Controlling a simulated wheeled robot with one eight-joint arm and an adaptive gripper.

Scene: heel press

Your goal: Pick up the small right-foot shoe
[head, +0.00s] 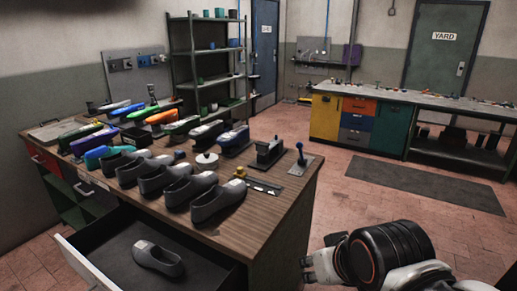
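Several grey slip-on shoes, one of them at the front (218,202), stand side by side on the wooden workbench (265,215), and some carry small pale labels. Another grey shoe (158,260) with a pale label inside lies in the open drawer (82,262) below. I cannot read the labels or tell which shoe is the small right-foot one. My gripper (308,268) is at the lower right, beyond the bench's right edge and apart from all the shoes. Its fingers point left, and I see nothing held. Whether they are open or shut is unclear.
Colourful shoe-shaped pieces (120,108) stand behind the shoes. A dark press-like tool (268,152), a small lever device (300,160) and a white round container (206,160) are at the bench's right. Open tiled floor lies right of the bench, with a dark mat (425,188).

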